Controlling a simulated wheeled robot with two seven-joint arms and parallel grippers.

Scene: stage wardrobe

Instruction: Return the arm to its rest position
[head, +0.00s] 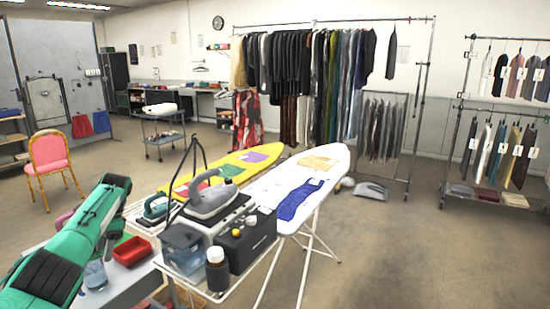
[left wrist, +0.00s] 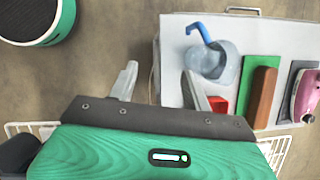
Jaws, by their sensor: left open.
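My left arm (head: 75,240) comes in from the lower left of the head view, its green links reaching over the end of a grey worktable (head: 120,285). In the left wrist view my left gripper (left wrist: 160,70) has its two pale fingers spread apart with nothing between them. The right finger overlaps the edge of the table, near a clear jug (left wrist: 207,62) with a blue handle and a red tray (left wrist: 216,105). I cannot tell its height above them. The fingers do not show clearly in the head view. My right gripper is out of view.
A white ironing board (head: 325,165) and a yellow one (head: 180,185) lie behind. A pink chair (head: 50,152) stands left.

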